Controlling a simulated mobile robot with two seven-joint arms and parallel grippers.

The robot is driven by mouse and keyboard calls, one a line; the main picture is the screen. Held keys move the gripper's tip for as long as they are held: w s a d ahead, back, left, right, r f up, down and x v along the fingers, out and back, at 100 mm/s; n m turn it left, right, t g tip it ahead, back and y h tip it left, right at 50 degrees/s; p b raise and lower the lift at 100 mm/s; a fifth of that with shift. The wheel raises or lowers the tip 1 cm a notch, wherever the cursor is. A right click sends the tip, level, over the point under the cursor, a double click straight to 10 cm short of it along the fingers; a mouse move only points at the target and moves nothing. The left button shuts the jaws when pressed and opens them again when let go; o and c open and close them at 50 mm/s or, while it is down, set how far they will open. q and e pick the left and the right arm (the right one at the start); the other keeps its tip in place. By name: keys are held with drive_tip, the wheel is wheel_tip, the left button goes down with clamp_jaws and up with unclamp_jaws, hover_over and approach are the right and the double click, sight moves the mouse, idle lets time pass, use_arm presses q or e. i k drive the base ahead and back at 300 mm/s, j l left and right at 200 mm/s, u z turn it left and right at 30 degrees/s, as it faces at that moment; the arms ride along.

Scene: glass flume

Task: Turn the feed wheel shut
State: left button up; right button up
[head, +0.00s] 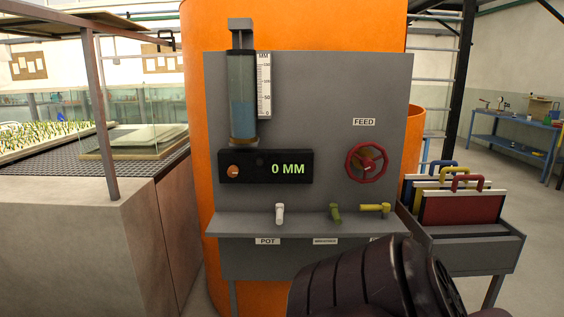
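The red feed wheel (368,163) is mounted on the right side of the upright grey panel (310,110), under a white FEED label (364,122). Nothing touches the wheel. From this view I cannot tell whether it is open or shut. A dark, ribbed part of my arm covers the bottom middle and right of the head view, below the panel's ledge. No gripper fingers show. Left of the wheel, a display (262,167) reads 0 MM in green. Above it stands a clear tube (243,90) with blue liquid and a scale marked MM (264,85).
A grey bin (470,250) of handled boards stands right of the panel. A glass flume (135,120) is at left.

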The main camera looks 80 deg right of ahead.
sight(369, 164)
drive_tip(key=z, duration=2.85)
